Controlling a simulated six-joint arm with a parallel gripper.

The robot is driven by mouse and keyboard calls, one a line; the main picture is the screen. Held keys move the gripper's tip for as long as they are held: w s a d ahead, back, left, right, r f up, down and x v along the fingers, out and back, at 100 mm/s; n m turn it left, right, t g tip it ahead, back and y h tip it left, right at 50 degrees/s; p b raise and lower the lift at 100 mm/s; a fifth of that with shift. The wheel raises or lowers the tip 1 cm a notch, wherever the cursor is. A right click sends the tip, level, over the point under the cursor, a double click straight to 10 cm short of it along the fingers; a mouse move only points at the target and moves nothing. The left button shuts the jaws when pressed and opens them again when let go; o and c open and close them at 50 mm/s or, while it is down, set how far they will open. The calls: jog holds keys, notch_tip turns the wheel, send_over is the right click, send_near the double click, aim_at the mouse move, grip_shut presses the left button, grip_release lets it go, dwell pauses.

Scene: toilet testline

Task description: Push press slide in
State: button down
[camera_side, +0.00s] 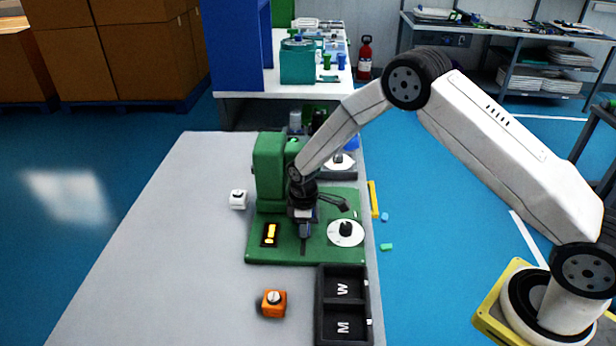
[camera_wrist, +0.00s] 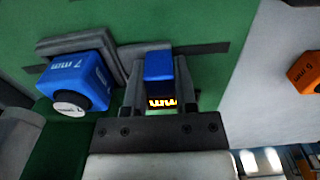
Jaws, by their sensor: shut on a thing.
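The green press (camera_side: 270,165) stands on its green base on the grey bench in the side view. My gripper (camera_side: 304,226) points down over the base, in front of the press body. In the wrist view my gripper (camera_wrist: 160,78) is shut on a small blue block (camera_wrist: 159,66), with one grey finger on each side. A dark slide track (camera_wrist: 205,49) runs past it across the green base. A blue 7 mm cube (camera_wrist: 75,80) with a white round face sits left of the fingers, against a dark holder. The side view mostly hides the held block and cube.
An orange 5 mm cube (camera_side: 274,303) sits at the front of the bench. A white cube (camera_side: 238,200) sits left of the press. A black tray (camera_side: 319,315) marked W and M lies front right. A white dial (camera_side: 346,233) is right of my gripper. The left bench is clear.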

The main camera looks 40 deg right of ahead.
jog(key=w+d, duration=0.3)
jog(key=shift+w+d, duration=0.2)
jog(key=shift+w, duration=0.05)
jog(key=shift+c, duration=2)
grip_release()
jog(key=shift+d, duration=0.1)
jog(key=shift+r, duration=0.1)
jog(key=shift+r, duration=3.85)
